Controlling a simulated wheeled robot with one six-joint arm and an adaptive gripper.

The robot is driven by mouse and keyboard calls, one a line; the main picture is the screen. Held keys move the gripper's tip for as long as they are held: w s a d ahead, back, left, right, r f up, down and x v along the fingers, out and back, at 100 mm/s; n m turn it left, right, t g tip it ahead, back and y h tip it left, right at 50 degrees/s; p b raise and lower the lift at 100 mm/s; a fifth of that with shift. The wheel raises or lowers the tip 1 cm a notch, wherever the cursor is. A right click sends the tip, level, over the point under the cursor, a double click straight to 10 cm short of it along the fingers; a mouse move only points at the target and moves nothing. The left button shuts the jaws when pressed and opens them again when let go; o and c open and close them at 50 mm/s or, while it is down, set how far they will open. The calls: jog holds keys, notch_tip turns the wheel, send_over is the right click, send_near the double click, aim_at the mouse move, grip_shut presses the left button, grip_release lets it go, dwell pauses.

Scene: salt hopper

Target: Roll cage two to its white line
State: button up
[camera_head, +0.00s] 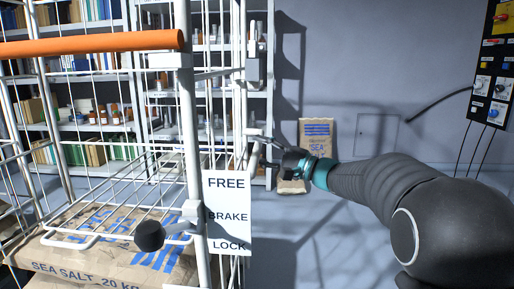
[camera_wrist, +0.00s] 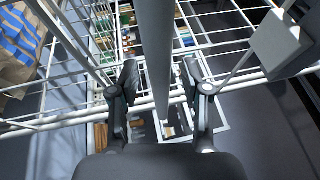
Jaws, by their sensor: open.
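A white wire roll cage (camera_head: 188,120) fills the left of the head view, with an orange handle bar (camera_head: 90,43) along its top; no number shows on it. A plate (camera_head: 228,214) on its post reads FREE, BRAKE, LOCK. My gripper (camera_head: 264,153) is open at the cage's right side. In the wrist view, its fingers (camera_wrist: 161,78) stand on either side of a pale upright post (camera_wrist: 153,45); contact cannot be told. No white floor line shows.
Sea salt sacks (camera_head: 110,250) lie low in the cage. Another sack (camera_head: 317,138) stands against the back wall. Shelves (camera_head: 215,100) with books and jars stand behind the cage. A control panel (camera_head: 494,65) hangs at the right. Floor between cage and wall looks clear.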

jog(key=shift+w+a, duration=0.2)
jog(key=shift+a, duration=0.25)
grip_shut()
jog(key=shift+d, duration=0.15)
